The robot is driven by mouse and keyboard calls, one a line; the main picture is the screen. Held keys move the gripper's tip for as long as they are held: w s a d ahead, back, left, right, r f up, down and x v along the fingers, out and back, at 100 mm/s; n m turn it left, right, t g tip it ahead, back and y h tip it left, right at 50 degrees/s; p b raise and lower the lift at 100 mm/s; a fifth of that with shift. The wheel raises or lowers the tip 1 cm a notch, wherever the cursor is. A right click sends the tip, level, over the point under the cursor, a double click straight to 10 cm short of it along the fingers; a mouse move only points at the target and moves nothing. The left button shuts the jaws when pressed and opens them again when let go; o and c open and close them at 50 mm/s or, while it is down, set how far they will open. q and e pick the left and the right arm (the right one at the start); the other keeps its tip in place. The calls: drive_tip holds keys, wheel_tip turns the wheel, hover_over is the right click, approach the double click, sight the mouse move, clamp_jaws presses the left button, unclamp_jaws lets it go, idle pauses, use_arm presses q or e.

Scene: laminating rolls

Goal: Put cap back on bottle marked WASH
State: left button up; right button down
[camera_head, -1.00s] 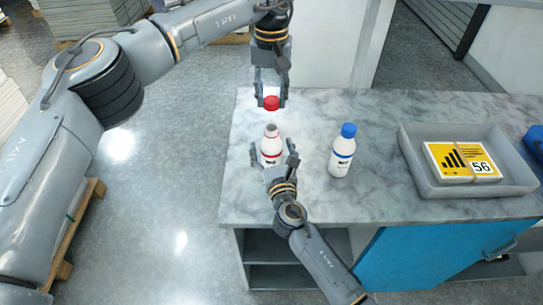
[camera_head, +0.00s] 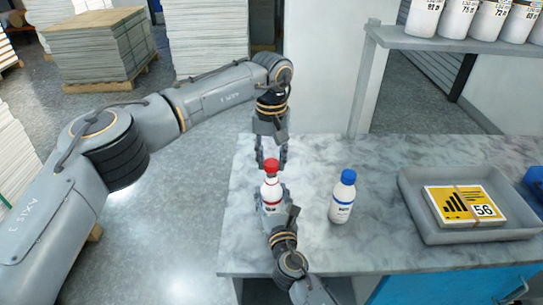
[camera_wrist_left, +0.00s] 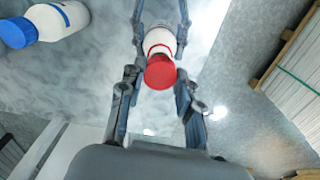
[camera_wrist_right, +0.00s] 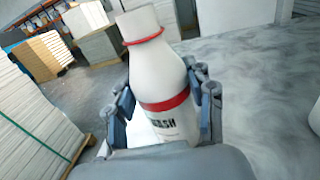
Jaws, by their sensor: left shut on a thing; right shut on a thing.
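The white WASH bottle (camera_head: 271,194) has a red band, and its label shows in the right wrist view (camera_wrist_right: 170,122). My right gripper (camera_head: 272,206) is shut around its body and holds it roughly upright. The red cap (camera_head: 271,165) is between the fingers of my left gripper (camera_head: 270,163), right above the bottle. In the left wrist view the cap (camera_wrist_left: 160,73) lines up with the bottle (camera_wrist_left: 159,42). The right wrist view shows a bare white neck with a red ring and no cap. I cannot tell whether cap and neck touch.
A second white bottle with a blue cap (camera_head: 343,196) stands upright to the right on the marble counter (camera_head: 320,245). A grey tray (camera_head: 419,208) with a yellow card pack (camera_head: 464,205) lies further right. A shelf (camera_head: 440,39) with several white containers is behind.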

sight(271, 197)
use_arm(q)
drive_tip(key=shift+f, duration=0.25)
idle(0.3)
drive_tip(key=shift+f, duration=0.85)
drive_tip(key=shift+f, duration=0.55)
drive_tip(key=m, duration=0.6)
idle(0.4)
drive_tip(key=o, duration=0.8)
drive_tip(key=shift+c, duration=0.2)
